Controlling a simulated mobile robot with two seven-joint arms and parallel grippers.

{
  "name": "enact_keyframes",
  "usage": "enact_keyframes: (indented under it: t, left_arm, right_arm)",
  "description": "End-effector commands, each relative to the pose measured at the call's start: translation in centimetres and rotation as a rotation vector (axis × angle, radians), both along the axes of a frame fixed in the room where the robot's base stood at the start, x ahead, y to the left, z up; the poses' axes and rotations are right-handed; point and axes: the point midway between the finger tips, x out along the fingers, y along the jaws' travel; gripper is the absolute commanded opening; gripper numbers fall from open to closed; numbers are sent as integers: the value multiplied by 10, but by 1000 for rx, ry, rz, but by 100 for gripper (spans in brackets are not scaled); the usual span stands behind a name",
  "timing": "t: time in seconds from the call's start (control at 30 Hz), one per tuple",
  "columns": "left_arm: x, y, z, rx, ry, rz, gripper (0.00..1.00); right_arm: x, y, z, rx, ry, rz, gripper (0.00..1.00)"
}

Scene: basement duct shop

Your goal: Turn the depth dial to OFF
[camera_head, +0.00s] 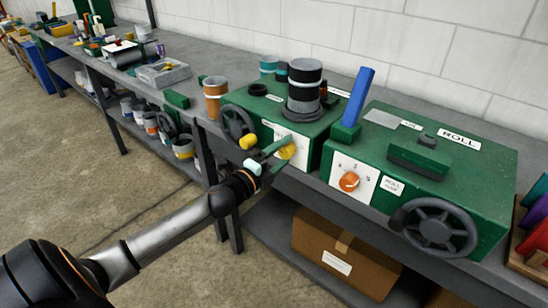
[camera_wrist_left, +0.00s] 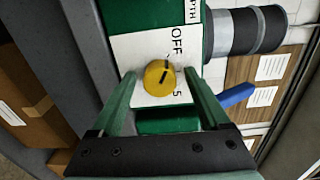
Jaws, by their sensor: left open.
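The depth dial is a yellow round knob (camera_head: 287,152) on a white plate on the front of the left green machine (camera_head: 262,103). The left wrist view shows the knob (camera_wrist_left: 157,80) close up, with OFF (camera_wrist_left: 177,40) and 5 printed on the plate and part of a DEPTH label. A short dark line on the knob is tilted; I cannot tell exactly which mark it points at. My left gripper (camera_head: 268,157) is open in front of the plate. In the wrist view its green fingers lie on either side of the knob; contact is unclear. My right gripper is not in view.
The right green machine (camera_head: 440,170) has an orange dial (camera_head: 349,181) and a dark handwheel (camera_head: 440,228). Another handwheel (camera_head: 237,122) is close to my left gripper. A cardboard box (camera_head: 340,250) sits on the lower shelf. The floor at the left is clear.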

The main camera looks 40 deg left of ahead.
Motion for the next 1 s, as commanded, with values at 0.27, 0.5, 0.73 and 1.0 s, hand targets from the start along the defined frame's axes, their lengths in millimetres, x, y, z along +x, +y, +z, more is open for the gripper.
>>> enact_keyframes:
  t: [0.27, 0.5, 0.73, 1.0]
  left_arm:
    - [-29, 2, -2, 1, 4, 0, 79]
    - [-66, 4, -1, -1, 4, 0, 79]
    - [-98, 7, 0, -1, 4, 1, 79]
    - [-120, 8, 2, 0, 1, 1, 79]
  right_arm:
    - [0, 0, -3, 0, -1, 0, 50]
    - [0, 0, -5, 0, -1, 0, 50]
    - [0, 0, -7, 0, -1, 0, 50]
    - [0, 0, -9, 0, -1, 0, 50]
